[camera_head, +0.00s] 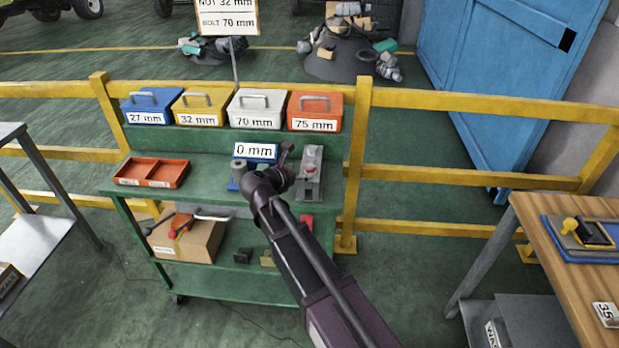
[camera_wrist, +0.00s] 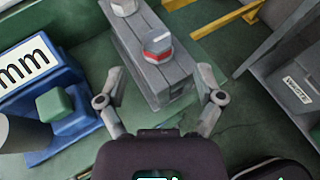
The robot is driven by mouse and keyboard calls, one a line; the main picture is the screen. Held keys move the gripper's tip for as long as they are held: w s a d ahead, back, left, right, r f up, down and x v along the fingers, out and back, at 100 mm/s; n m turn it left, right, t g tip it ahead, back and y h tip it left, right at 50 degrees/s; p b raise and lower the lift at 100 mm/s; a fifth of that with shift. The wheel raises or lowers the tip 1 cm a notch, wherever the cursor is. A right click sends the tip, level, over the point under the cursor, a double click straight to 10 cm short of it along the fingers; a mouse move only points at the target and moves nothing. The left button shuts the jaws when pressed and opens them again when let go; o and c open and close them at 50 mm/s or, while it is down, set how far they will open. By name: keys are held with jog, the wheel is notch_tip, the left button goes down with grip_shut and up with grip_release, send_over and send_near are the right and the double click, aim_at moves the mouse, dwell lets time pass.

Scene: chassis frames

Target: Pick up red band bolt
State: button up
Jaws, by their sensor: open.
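The red band bolt (camera_wrist: 158,46) has a grey hexagonal head with a red band around it. It stands on a long grey block (camera_wrist: 150,76) between my open fingers in the wrist view. Another grey bolt head (camera_wrist: 124,6) sits at the block's far end. In the head view the grey block (camera_head: 308,188) rests on the green bench, just right of my gripper (camera_head: 285,157).
A blue gauge stand (camera_wrist: 60,122) with an "mm" display is close to my left finger. Lidded bins, including a red one (camera_head: 315,112), line the back shelf. An orange tray (camera_head: 152,172) lies at the bench's left. A yellow rail (camera_head: 470,178) runs behind.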

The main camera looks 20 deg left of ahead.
aim_at(309, 167)
jog(key=shift+w+d+f, duration=0.1)
jog(key=shift+w+f, duration=0.1)
jog(key=shift+w, duration=0.2)
jog(key=shift+w, duration=0.15)
jog(key=shift+b+x, duration=0.95)
jog(key=shift+x, duration=1.5)
jog(key=shift+w, duration=0.1)
grip_shut()
